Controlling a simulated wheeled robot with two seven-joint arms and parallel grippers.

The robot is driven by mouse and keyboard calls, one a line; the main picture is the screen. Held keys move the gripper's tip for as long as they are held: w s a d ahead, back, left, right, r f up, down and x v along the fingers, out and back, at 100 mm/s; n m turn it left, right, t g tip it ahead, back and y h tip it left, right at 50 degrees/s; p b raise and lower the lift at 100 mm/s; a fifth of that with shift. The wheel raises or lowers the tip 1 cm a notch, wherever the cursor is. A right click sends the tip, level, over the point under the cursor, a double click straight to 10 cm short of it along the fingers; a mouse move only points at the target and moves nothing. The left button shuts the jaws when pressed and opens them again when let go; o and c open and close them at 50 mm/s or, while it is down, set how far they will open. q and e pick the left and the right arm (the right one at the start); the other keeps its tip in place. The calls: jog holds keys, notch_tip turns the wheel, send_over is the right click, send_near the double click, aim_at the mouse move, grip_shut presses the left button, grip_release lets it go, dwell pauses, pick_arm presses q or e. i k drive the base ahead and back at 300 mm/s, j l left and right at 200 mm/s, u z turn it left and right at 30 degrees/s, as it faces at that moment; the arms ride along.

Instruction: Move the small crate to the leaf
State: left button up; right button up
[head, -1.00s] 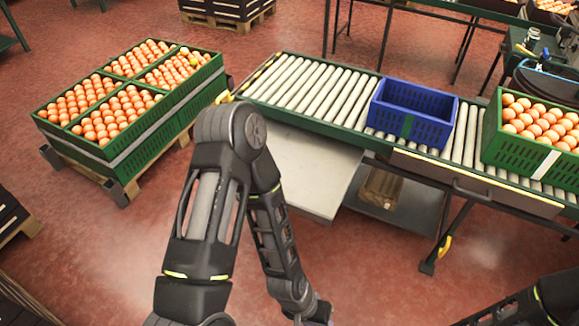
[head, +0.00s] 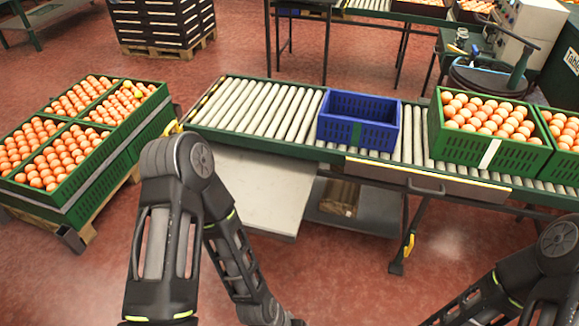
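The small blue crate (head: 358,137) stands upright on the roller conveyor, left of the green crates. It looks empty. A flat light-grey panel, which looks like the leaf (head: 250,192), sticks out from the conveyor's near side, below roller level and left of the crate. It is bare. My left arm comes in from the left and reaches down in front of the panel; its gripper is below the picture edge. My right arm shows at the lower right, and its gripper is also out of the picture.
More full green crates (head: 90,165) sit on a pallet at left. Bare rollers lie left of the blue crate. A lower shelf (head: 370,215) holds a small brown box (head: 340,197).

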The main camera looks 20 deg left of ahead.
aim_at(236, 187)
jog(key=i+l, duration=0.1)
jog(key=i, duration=0.35)
jog(key=i+l, duration=0.15)
jog(key=i, duration=0.25)
jog(key=i+l, duration=0.1)
jog(key=i, duration=0.35)
